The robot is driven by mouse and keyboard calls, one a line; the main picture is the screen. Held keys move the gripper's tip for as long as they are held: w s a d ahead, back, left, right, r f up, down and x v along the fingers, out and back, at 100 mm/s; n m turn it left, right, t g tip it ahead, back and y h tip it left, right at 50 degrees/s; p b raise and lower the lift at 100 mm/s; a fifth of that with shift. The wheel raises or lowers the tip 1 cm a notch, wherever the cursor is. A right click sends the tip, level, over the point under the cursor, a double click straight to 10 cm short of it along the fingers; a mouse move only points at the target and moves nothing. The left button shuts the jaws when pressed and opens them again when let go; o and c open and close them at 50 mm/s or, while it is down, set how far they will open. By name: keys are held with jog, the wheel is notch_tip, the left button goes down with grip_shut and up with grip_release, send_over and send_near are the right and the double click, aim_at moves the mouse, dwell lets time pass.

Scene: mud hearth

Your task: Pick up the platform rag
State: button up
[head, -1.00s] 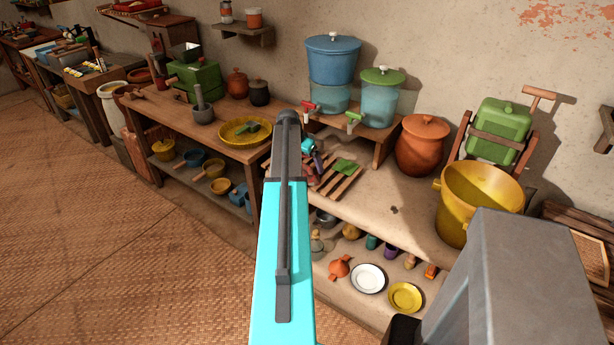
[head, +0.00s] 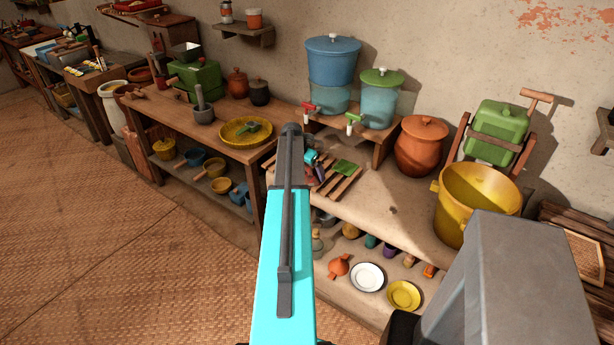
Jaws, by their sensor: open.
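A small green flat piece (head: 346,167) lies on a slatted wooden rack (head: 340,187) on the mud platform (head: 375,205). It may be the platform rag, but it is too small to be sure. Some reddish shapes on the rack's left part are half hidden by my arm. My gripper (head: 318,172), partly hidden behind my cyan arm link, hangs over the left part of the rack, just left of the green piece. It is open, and I see nothing held in it.
A water filter with a blue upper tub (head: 332,60), a green-lidded container (head: 380,100), a clay pot (head: 421,147) and a yellow bucket (head: 476,208) stand behind and right. Left is a wooden table (head: 225,140). Plates and cups fill the shelf below. The platform's middle is mostly clear.

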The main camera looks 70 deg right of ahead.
jog(key=shift+c, duration=0.4)
jog(key=c, duration=1.1)
jog(key=shift+o, duration=0.2)
jog(key=shift+r, duration=0.15)
jog(key=shift+r+b, duration=0.65)
jog(key=shift+r, duration=0.5)
jog(key=s+a+r+b, duration=0.2)
jog(key=s+a+b, duration=0.2)
jog(key=s+a, duration=0.5)
jog(key=a, duration=0.4)
jog(key=shift+a+r, duration=0.15)
jog(key=shift+r, duration=0.05)
